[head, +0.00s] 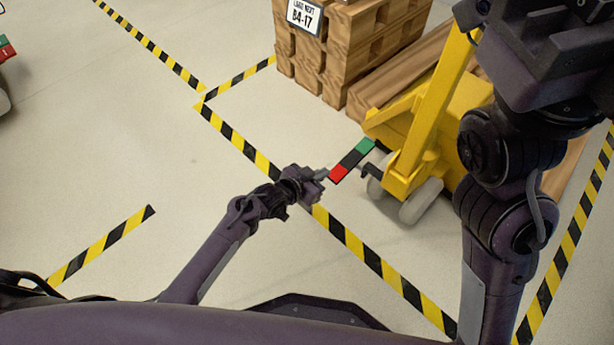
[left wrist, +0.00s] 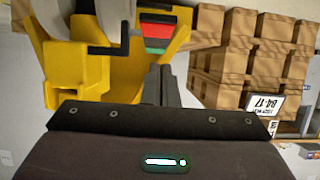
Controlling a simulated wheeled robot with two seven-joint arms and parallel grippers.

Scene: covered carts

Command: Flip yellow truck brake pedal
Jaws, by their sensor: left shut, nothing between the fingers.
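The yellow truck (head: 412,150) stands right of centre in the head view, with its body also in the left wrist view (left wrist: 75,72). Its brake pedal (head: 352,160) is a flat bar, red at the near end and green at the far end, sticking out to the left. The pedal also shows in the left wrist view (left wrist: 157,34), just beyond my fingertips. My left gripper (head: 324,174) is shut and empty, close beside the red end. I cannot tell if it touches the pedal. My right arm is at the right, but its fingers do not show.
Stacked wooden blocks (head: 318,60) with a B4-17 sign (head: 304,16) stand behind and left of the truck. Long wooden beams lie next to them. Black and yellow tape (head: 350,240) marks the floor.

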